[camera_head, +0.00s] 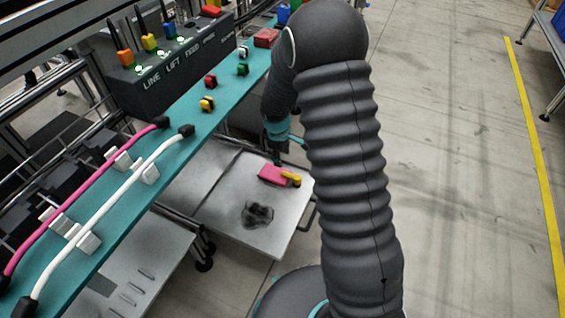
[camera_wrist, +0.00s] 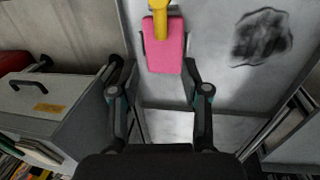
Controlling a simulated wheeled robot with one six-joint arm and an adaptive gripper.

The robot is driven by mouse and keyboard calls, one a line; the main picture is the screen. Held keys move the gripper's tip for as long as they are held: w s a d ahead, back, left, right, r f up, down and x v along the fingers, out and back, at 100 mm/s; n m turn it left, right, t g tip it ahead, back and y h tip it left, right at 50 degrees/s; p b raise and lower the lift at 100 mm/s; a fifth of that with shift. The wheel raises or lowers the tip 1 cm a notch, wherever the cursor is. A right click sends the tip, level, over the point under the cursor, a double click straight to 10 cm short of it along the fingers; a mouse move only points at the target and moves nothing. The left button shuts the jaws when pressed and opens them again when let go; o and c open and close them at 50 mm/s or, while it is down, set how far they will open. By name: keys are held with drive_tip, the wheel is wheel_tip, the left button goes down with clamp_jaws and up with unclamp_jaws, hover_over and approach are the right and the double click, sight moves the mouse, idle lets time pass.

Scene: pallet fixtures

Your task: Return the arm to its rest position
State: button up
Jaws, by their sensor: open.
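My arm (camera_head: 345,170), in a dark ribbed sleeve, reaches out and down over the low grey tray. My gripper (camera_wrist: 161,68) is open in the wrist view, with its two dark fingers apart. A pink block with a yellow handle (camera_wrist: 164,48) shows between and just beyond the fingertips. I cannot tell whether either finger touches it. In the head view the pink block (camera_head: 272,174) lies on the grey tray (camera_head: 220,205), directly below the wrist; the arm hides most of the gripper there.
A teal rail (camera_head: 150,195) holds a pink cable (camera_head: 85,190) and a white cable (camera_head: 110,205) in white clips. A dark control box (camera_head: 170,65) has coloured switches. A dark smudge (camera_head: 257,214) marks the tray. Floor (camera_head: 450,150) at right is clear.

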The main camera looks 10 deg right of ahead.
drive_tip(key=shift+s+a+r, duration=0.1)
drive_tip(key=shift+s+r, duration=0.05)
drive_tip(key=shift+r, duration=0.75)
drive_tip(key=s+m+g, duration=0.2)
drive_tip(key=s+m, duration=0.2)
drive_tip(key=s, duration=0.3)
drive_tip(key=s+d+r+m+t+p, duration=0.1)
drive_tip(key=s+r+m+t, duration=0.2)
drive_tip(key=s+r, duration=0.8)
drive_tip(key=s+d+r+m+t+y, duration=0.1)
drive_tip(key=s+d+r+m+t, duration=0.1)
drive_tip(key=s+r, duration=1)
wheel_tip(320, 180, up, 7)
drive_tip(key=shift+s+r+m+t+p, duration=0.15)
drive_tip(key=shift+s+m+t+p, duration=0.15)
drive_tip(key=shift+m+t, duration=0.4)
